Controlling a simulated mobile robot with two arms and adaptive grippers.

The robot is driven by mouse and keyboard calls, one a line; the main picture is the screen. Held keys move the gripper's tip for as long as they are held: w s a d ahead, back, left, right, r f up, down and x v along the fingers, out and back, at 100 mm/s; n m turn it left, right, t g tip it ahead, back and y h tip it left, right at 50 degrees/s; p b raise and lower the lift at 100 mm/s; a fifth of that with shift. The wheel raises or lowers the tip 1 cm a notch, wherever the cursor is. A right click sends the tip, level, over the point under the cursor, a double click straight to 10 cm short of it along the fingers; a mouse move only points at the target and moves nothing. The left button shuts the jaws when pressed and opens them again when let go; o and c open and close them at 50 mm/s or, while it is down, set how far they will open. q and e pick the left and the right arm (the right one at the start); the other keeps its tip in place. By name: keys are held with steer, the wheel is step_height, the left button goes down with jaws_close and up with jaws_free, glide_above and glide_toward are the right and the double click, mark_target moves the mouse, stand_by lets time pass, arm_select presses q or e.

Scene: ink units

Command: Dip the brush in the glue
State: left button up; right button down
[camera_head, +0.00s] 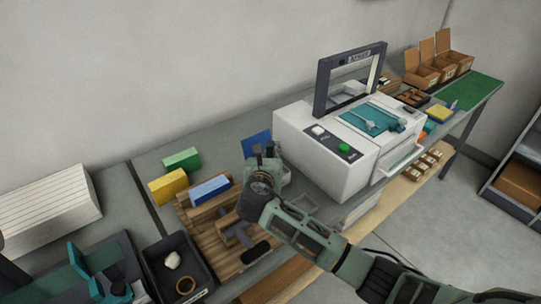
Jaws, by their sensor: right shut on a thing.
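My right arm reaches in from the lower right. Its gripper (263,153) is over the far right part of the wooden board, beside the white machine, with its dark fingers close together. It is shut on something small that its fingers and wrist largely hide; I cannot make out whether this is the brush. A dark brush-like piece (256,251) lies on the front of the wooden board (208,237), partly beside my arm. I cannot pick out the glue for certain. My left gripper is not in view.
A white machine (297,133) with a raised frame (322,85) stands close right of the gripper. Yellow (168,185), green (182,160) and blue (210,190) blocks stand at left. A black tray (158,262) is at front left. Open boxes (455,61) stand far right.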

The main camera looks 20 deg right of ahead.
mark_target(271, 143)
steer(key=shift+f, duration=0.3)
stand_by(0.6)
step_height(271, 143, up, 7)
steer(key=p, duration=0.8)
steer(key=shift+r+p, duration=0.1)
steer(key=shift+p, duration=0.25)
stand_by(0.5)
